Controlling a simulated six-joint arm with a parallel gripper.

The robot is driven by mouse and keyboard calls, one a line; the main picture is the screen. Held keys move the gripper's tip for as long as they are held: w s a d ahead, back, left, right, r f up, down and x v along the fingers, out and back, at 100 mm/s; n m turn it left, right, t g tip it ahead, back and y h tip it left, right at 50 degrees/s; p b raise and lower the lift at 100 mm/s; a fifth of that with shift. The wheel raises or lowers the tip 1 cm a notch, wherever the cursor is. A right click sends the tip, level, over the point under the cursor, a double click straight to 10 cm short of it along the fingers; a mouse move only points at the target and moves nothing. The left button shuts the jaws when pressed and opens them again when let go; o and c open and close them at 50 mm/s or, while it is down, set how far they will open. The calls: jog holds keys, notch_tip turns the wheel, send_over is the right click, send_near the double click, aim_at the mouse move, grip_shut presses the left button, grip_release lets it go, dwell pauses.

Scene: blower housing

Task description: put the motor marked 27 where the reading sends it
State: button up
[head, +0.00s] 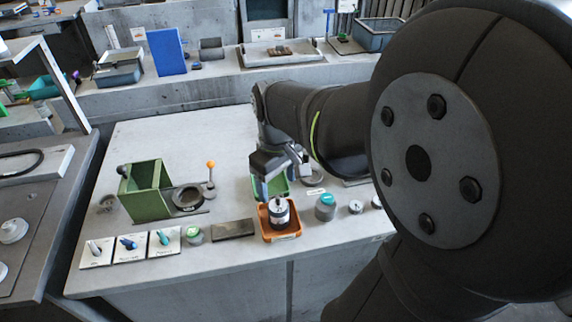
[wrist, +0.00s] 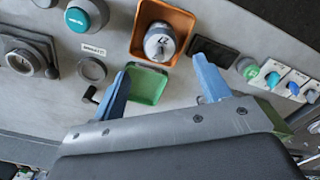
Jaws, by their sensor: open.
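A dark and silver cylindrical motor (head: 279,212) stands in an orange tray (head: 281,237) near the front of the bench. In the wrist view the motor (wrist: 160,42) shows a pale top with a small mark, turned and hard to read. The orange tray (wrist: 187,17) surrounds it. My gripper (head: 280,168) is above and behind the motor. In the wrist view its two blue fingers (wrist: 163,87) are spread wide with nothing between them, over a green tray (wrist: 148,86). The green blower housing (head: 145,190) stands at left, beside a dark ring (head: 187,198). I cannot make out any reading.
Three white cards with knobs (head: 129,247), a green-topped jar (head: 194,235) and a dark plate (head: 233,229) line the front edge. A lever with an orange knob (head: 210,166) stands upright. A teal-topped cylinder (head: 325,207) is right of the orange tray.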

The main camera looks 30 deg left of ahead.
aim_at(278, 197)
jog(key=shift+r, duration=1.35)
jog(key=shift+f, duration=0.15)
notch_tip(278, 197, down, 12)
jog(key=shift+f, duration=0.1)
jog(key=shift+r, duration=1.5)
